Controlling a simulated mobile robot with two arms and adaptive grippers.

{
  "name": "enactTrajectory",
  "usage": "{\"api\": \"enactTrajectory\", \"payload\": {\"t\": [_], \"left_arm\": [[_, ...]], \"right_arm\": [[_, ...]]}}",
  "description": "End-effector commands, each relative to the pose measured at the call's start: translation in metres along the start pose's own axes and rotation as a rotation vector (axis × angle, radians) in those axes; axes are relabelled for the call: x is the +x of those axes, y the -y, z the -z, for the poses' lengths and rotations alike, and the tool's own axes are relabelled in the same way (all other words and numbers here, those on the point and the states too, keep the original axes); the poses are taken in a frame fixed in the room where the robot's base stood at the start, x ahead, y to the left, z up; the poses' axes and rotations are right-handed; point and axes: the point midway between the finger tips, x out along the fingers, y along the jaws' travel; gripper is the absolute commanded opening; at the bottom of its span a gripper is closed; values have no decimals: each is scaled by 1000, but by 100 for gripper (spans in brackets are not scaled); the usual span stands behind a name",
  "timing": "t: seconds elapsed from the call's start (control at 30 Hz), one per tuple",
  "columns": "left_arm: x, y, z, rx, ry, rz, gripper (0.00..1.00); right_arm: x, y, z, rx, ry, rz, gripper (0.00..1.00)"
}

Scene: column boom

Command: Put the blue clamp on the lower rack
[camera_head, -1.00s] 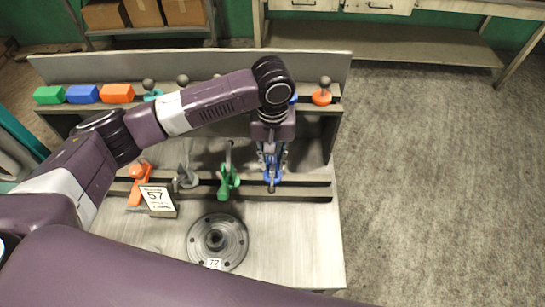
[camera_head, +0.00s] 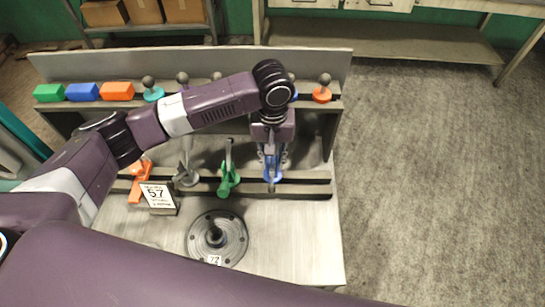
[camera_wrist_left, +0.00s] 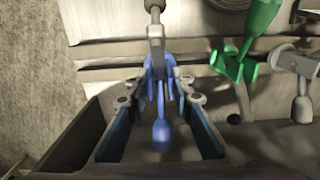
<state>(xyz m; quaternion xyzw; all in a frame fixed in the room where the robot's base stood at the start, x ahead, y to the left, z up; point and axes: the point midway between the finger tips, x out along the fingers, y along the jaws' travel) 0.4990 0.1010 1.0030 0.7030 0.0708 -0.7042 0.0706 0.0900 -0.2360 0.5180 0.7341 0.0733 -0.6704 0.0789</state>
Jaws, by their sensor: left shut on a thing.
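My left gripper (camera_head: 271,160) points down at the right end of the lower rack (camera_head: 310,188). It is shut on the blue clamp (camera_head: 272,172), which is upright at the rack's rails. In the left wrist view the blue clamp (camera_wrist_left: 160,100) sits between the two fingers (camera_wrist_left: 160,115), with a grey stem and knob above it. The gripper hides part of the clamp, and I cannot tell whether its full weight rests on the rack. My right gripper is not in view.
A green clamp (camera_head: 228,175), a grey clamp (camera_head: 186,172) and an orange clamp (camera_head: 139,180) stand along the lower rack to the left. A sign reading 57 (camera_head: 158,198) and a round flange (camera_head: 217,238) are in front. Coloured blocks (camera_head: 82,92) line the upper shelf.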

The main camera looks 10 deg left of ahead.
Motion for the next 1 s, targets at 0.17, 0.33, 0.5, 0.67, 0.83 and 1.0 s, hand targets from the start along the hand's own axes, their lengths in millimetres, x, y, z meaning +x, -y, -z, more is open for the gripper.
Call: {"api": "enactTrajectory", "payload": {"t": [0.17,0.33,0.5,0.67,0.83,1.0], "left_arm": [[5,-1,0,1,-2,-2,0],[10,-1,0,1,-2,-2,0],[14,-1,0,2,-2,-2,0],[19,-1,0,1,-1,-2,0],[24,0,0,1,-1,-1,0],[29,-1,0,0,-2,-2,0]], "right_arm": [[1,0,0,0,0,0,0],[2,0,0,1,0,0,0],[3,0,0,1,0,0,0],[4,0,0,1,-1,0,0],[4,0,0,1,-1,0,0],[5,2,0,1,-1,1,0]]}}
